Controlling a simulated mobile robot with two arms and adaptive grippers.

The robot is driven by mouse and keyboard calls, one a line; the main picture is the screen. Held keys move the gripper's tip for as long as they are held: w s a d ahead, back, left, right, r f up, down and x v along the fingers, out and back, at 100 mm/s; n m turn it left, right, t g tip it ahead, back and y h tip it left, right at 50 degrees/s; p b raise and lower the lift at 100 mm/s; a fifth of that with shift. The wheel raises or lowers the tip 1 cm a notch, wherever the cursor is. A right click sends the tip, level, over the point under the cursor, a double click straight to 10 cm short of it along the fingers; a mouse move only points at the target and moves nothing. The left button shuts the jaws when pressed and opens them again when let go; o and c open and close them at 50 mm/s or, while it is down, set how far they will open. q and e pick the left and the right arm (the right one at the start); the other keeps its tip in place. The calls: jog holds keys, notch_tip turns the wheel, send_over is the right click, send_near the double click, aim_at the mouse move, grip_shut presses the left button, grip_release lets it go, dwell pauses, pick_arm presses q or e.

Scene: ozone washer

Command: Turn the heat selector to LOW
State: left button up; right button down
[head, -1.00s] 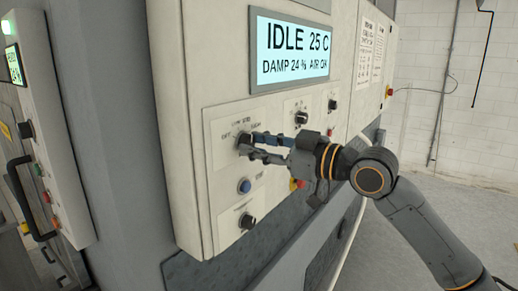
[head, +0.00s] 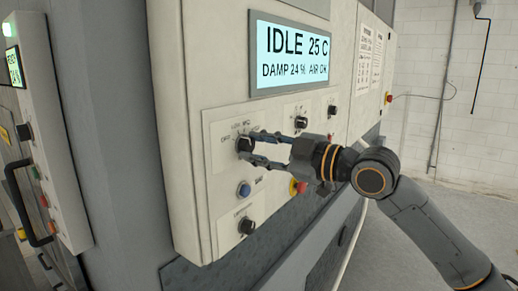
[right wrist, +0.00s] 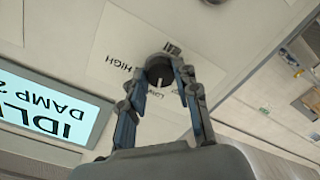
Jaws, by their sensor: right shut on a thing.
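The heat selector is a round black knob (head: 245,144) on a white label plate, with OFF at its left and other settings around its top. It also shows in the right wrist view (right wrist: 159,71), with a pale pointer line running toward the bottom of that picture, near the small LOW print. My right gripper (head: 251,147) reaches in from the right, one finger above the other, and is shut on this knob. In the wrist view the fingertips sit at either side of it. My left gripper is not in view.
A lit display (head: 291,54) reads IDLE 25 C above the knob. A blue button (head: 243,189) and another black knob (head: 246,225) lie below. A second selector (head: 301,123) and a red emergency button (head: 298,187) are to the right, the latter close beside my gripper.

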jog(key=c, duration=1)
grip_release()
jog(key=shift+s+d, duration=0.2)
jog(key=shift+d, duration=0.2)
jog(key=v, duration=1.1)
jog(key=shift+s, duration=0.1)
